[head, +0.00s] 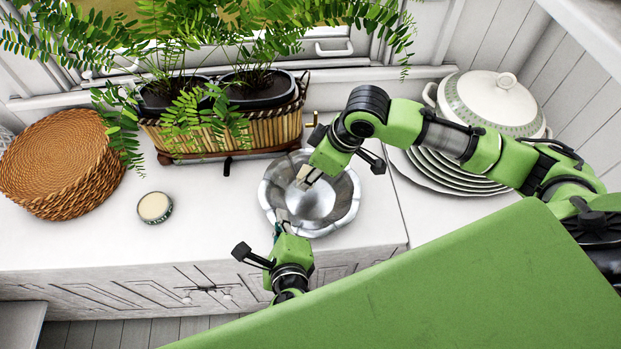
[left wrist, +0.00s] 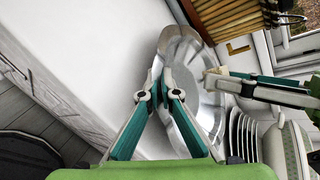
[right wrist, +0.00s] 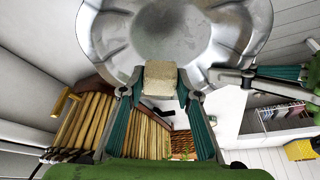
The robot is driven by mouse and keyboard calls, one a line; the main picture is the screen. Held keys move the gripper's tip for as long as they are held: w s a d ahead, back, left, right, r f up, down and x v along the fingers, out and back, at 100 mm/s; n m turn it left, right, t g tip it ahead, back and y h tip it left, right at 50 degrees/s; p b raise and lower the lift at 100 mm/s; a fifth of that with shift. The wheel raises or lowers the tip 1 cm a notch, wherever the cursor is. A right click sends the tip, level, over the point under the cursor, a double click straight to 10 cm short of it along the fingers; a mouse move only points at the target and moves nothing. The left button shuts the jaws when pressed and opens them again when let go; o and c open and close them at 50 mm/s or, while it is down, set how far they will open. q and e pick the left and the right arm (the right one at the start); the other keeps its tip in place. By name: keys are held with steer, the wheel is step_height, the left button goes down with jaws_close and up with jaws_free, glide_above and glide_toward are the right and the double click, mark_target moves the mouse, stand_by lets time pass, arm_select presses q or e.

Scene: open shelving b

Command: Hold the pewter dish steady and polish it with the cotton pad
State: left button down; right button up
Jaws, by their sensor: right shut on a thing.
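The pewter dish (head: 335,210), a round silvery bowl with a scalloped rim, sits on the white counter top. My left gripper (head: 281,216) is at the dish's near-left rim; in the left wrist view its fingertips (left wrist: 167,78) close together on that rim. My right gripper (head: 304,178) reaches in from the far right above the dish's inside. It is shut on the cotton pad (right wrist: 160,78), a small cream block that also shows in the head view (head: 302,173). The pad is over the dish's inner left side; I cannot tell whether it touches the metal.
A round tin with a cream top (head: 155,207) stands left of the dish. Woven round mats (head: 60,160) are stacked at the far left. A basket planter (head: 205,138) with ferns stands behind. Stacked plates (head: 455,180) and a lidded tureen (head: 492,100) are at the right.

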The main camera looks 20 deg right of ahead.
steer(key=shift+r, duration=0.6)
steer(key=shift+r, duration=1.5)
arm_select(q)
steer(key=c, duration=2.2)
jaws_free()
steer(key=v, duration=1.2)
